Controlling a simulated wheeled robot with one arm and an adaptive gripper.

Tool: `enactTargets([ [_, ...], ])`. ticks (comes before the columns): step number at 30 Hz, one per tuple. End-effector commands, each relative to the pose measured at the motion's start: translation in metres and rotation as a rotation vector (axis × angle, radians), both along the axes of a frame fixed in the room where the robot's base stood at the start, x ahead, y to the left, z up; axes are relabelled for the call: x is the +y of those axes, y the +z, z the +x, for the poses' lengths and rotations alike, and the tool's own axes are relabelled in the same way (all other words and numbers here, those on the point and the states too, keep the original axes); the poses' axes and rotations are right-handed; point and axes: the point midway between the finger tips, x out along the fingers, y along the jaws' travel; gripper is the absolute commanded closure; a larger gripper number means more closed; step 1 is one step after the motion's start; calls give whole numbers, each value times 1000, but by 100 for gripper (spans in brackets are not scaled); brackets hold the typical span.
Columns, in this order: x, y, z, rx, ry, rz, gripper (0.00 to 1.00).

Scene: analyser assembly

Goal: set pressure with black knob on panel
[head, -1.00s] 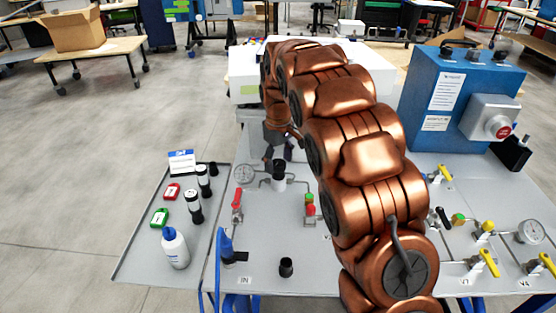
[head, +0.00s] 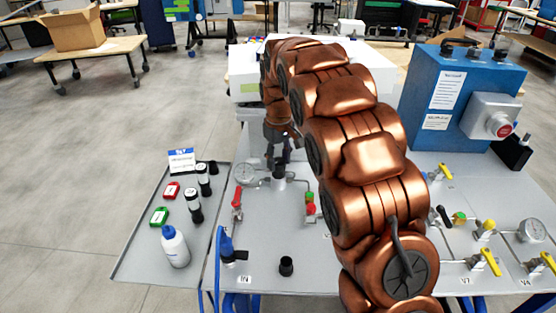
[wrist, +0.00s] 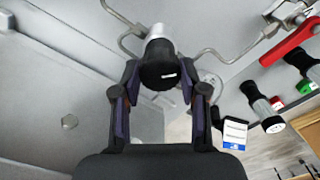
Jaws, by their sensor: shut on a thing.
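The black knob (wrist: 160,74) sits on a silver regulator body on the grey panel (head: 270,235). In the wrist view it lies between the two fingers of my gripper (wrist: 162,86), with a small white mark on its face. In the head view my gripper (head: 278,158) is at the back left of the panel, down around the knob (head: 279,170), which it partly hides. My gripper is shut on the knob. A round pressure gauge (head: 244,174) stands just left of it; its reading is too small to tell.
A red-handled valve (head: 237,197) and a red-green fitting (head: 310,205) stand near the knob. A side shelf (head: 140,262) at left holds a white bottle (head: 175,248), dark cylinders and tags. A blue box (head: 450,105) stands at right. My arm covers the panel's middle.

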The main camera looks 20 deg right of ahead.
Motion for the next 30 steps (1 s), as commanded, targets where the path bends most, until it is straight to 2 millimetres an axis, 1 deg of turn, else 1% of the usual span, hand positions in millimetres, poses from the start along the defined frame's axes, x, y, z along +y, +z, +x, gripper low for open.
enactTargets([
  [3, 0, -1, 0, 1, -66, -1, 92],
  [6, 0, 0, 0, 1, -96, -1, 92],
  [15, 0, 0, 0, 1, -103, -1, 92],
  [16, 0, 0, 0, 1, -103, -1, 55],
  [21, 0, 0, 0, 0, -102, -1, 38],
  [23, 0, 0, 0, 0, -101, -1, 32],
  [30, 0, 0, 0, 0, -101, -1, 32],
])
